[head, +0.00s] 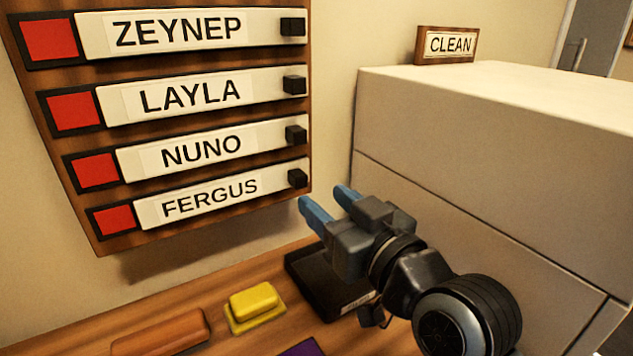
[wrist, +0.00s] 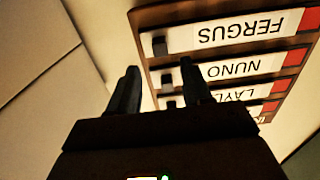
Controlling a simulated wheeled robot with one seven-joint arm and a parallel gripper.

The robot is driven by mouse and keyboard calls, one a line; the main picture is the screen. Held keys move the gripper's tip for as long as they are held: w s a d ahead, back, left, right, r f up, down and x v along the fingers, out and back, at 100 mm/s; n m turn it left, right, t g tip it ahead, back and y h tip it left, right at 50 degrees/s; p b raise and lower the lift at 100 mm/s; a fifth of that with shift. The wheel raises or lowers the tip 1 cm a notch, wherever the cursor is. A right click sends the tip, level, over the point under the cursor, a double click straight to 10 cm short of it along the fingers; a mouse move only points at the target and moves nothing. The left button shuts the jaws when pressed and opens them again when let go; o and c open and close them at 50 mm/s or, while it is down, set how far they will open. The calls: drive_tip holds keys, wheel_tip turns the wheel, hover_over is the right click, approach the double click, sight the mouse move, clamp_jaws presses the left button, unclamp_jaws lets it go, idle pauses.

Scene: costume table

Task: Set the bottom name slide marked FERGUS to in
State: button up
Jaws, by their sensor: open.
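The FERGUS name slide (head: 222,197) is the bottom white bar on the wooden board (head: 108,246). Its black knob (head: 297,178) is at the right end and a red square (head: 113,219) shows at the left end. In the wrist view the FERGUS slide (wrist: 240,31) appears upside down at the top, with its knob (wrist: 159,46) at its left end. My gripper (head: 327,200) is open and empty, just below and right of the FERGUS knob in the head view. In the wrist view my gripper (wrist: 160,75) has its fingers apart, with nothing between them.
The NUNO (head: 200,151), LAYLA (head: 190,94) and ZEYNEP (head: 180,30) slides sit above, each showing red at left. A large pale box (head: 480,150) with a CLEAN sign (head: 450,44) stands right. Below are a black tray (head: 310,279) and a yellow block (head: 254,300).

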sight(302, 182)
drive_tip(key=p+x, duration=0.1)
drive_tip(key=x, duration=0.5)
drive_tip(key=shift+w+a, duration=0.25)
drive_tip(key=shift+w, duration=0.05)
drive_tip(key=shift+c, duration=0.2)
clamp_jaws()
